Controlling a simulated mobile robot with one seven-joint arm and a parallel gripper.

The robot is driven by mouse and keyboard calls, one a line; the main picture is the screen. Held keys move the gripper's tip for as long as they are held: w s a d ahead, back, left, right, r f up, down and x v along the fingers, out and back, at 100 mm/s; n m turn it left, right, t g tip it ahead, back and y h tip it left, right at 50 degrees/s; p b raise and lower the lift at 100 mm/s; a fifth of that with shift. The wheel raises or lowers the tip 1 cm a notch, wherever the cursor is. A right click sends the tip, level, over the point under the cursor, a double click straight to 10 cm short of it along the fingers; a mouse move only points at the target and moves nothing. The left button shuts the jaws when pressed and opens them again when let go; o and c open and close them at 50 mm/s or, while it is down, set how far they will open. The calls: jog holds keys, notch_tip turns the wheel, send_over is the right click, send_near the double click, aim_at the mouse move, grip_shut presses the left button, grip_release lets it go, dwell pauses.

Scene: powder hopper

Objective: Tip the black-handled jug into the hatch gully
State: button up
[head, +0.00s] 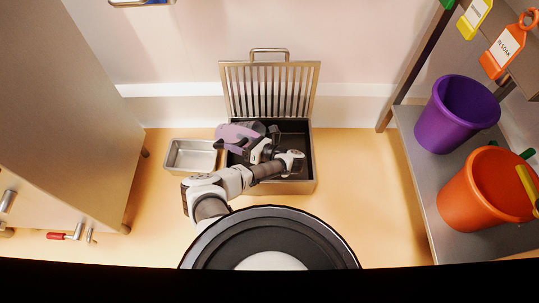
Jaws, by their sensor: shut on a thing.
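The hatch gully (296,187) is a dark-lined steel box on the floor against the back wall. Its slatted grate lid (268,90) stands open, upright at the rear. The jug (237,134), pale lilac with a darker part at its right, is over the left part of the gully and looks tilted over on its side. My gripper (262,138) is shut on the jug, above the gully opening. My wrist hides most of the handle and the grip. I cannot tell whether anything is flowing out.
A shallow steel tray (190,168) sits just left of the gully. A large steel cabinet (75,100) stands at the left. At the right, a steel shelf (418,170) bears a purple bucket (455,120) and an orange bucket (482,195). Floor right of the gully is clear.

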jog(key=shift+s+d+f+y, duration=0.1)
jog(key=shift+d+f+y, duration=0.05)
jog(key=shift+d+y, duration=0.3)
dwell(0.6)
jog(key=shift+s+d+f+t+y+p, duration=0.1)
jog(key=shift+d+f+t+y+p, duration=0.25)
jog(key=shift+f+t+y, duration=0.1)
jog(key=shift+d+f, duration=0.2)
jog(key=shift+d, duration=0.05)
jog(key=shift+s+d+f+m+y, duration=0.15)
jog(key=shift+d+f+m+y, duration=0.15)
jog(key=shift+d+f+y, duration=0.1)
jog(key=shift+s+d+f+t+y+b, duration=0.15)
jog(key=shift+d+f+t+y+b, duration=0.35)
jog(key=shift+t+y, duration=0.2)
dwell(0.9)
